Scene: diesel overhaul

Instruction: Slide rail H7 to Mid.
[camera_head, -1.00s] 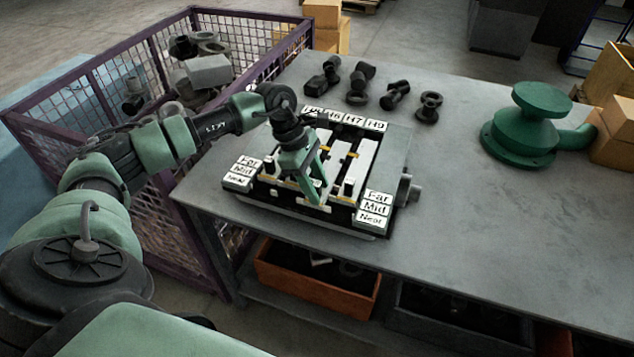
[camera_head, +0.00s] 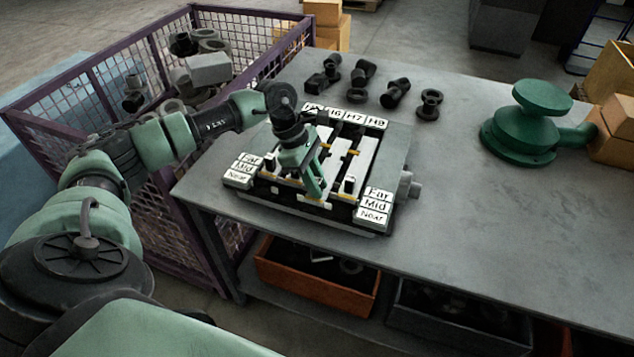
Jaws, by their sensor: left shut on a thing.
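The slide fixture (camera_head: 388,165) sits on the grey table, with several pale rails running from near to far. A row of rail labels stands at its far end, and the H7 label (camera_head: 353,117) is readable there. Far, Mid and Near labels stand on both sides; the right Mid label (camera_head: 375,205) is clear. My left gripper (camera_head: 316,192) points down over the near half of the fixture, shut on a rail handle that its fingers mostly hide. By its place this looks like rail H7. A dark upright handle (camera_head: 349,185) stands to its right. My right gripper is out of view.
A purple mesh crate (camera_head: 105,82) with parts stands left of the table. Several dark fittings (camera_head: 395,93) lie behind the fixture. A green flanged part (camera_head: 528,125) and cardboard boxes (camera_head: 612,128) are at right. The table front right is clear. Bins (camera_head: 318,285) sit below.

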